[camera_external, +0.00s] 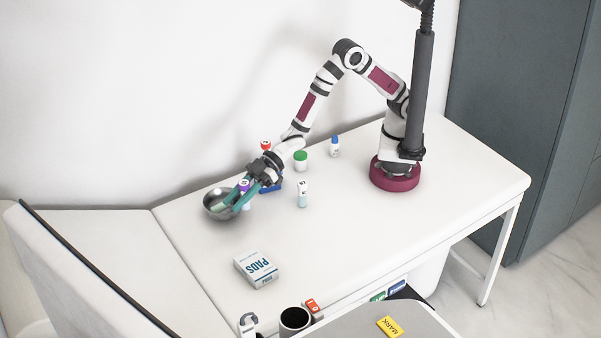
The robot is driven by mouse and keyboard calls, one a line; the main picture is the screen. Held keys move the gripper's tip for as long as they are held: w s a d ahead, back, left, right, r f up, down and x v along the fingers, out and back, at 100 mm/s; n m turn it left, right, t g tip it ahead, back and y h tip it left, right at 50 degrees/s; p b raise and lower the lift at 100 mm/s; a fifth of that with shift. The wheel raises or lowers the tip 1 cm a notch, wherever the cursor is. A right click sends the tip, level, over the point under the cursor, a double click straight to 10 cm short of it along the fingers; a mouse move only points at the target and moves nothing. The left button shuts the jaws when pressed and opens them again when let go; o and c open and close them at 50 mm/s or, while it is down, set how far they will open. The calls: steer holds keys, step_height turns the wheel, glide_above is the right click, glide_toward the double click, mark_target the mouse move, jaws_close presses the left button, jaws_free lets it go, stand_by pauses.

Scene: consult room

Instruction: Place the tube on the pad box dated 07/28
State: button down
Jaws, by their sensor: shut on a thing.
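My gripper (238,199), with teal fingers, is at the right rim of the metal bowl, pointing down and left. It is shut on a small tube with a purple cap (243,184); the fingers partly hide the tube, and I cannot tell whether it touches the table. A white and blue pad box (256,268) marked PADS lies on the white table (350,245), nearer the camera than my gripper and apart from it. Its top looks bare. No date can be read on it, and I see no second pad box.
A metal bowl (210,205) is left of my gripper. A blue item (274,187), a red-capped container (265,146), a green-capped jar (300,161), a blue-capped bottle (335,147) and a pale vial (302,195) stand nearby. The table between gripper and box is clear.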

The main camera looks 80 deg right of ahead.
steer(key=s+a+f, duration=0.1)
steer(key=a+f, duration=0.1)
steer(key=a, duration=0.1)
steer(key=s+a+f, duration=0.2)
steer(key=a, duration=0.1)
steer(key=s+a+f, duration=0.1)
steer(key=a+f, duration=0.1)
steer(key=a, duration=0.1)
steer(key=shift+s+a+f, duration=0.25)
step_height(320, 180, down, 3)
steer(key=shift+a+f, duration=0.1)
steer(key=shift+f, duration=0.4)
steer(key=c, duration=0.6)
jaws_free()
steer(key=shift+f, duration=0.15)
